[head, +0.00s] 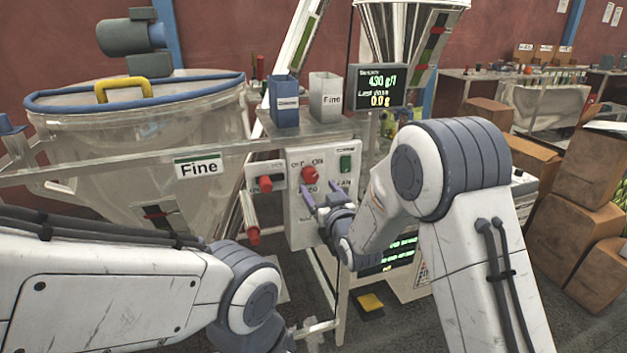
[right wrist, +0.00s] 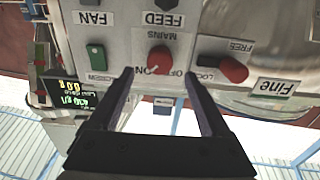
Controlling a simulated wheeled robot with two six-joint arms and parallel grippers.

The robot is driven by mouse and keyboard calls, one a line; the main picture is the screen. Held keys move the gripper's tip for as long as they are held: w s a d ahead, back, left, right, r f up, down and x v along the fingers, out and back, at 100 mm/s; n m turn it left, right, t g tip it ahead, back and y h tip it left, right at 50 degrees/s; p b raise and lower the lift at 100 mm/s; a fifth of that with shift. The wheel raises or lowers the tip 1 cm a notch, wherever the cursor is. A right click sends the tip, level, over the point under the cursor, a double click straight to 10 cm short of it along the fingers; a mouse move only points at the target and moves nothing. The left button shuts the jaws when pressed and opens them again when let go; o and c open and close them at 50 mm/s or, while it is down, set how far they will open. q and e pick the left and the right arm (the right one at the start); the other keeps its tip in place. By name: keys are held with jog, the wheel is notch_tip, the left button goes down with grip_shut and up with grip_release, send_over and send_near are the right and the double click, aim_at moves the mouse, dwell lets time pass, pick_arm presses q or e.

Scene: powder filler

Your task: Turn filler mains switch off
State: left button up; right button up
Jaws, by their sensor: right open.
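The mains switch is a red rotary knob (head: 310,173) on the white control panel (head: 299,229), with OFF and ON labels above it. In the right wrist view, which is upside down, the knob (right wrist: 160,60) sits by the word MAINS, and its pale mark appears to point toward ON. My right gripper (head: 321,193) is open and empty in front of the panel, just below the knob. In the wrist view its fingertips (right wrist: 158,74) lie on either side of the knob, apparently short of it. My left arm shows, but its gripper is not visible.
A green switch (head: 346,164) is right of the knob. A red lock knob (head: 265,184) is to the left, with another red handle (head: 252,236) below. Two cups (head: 285,103) stand above the panel, beside a display (head: 378,87). A large hopper (head: 150,130) fills the left.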

aim_at(312, 178)
jog(key=x, duration=0.5)
grip_shut()
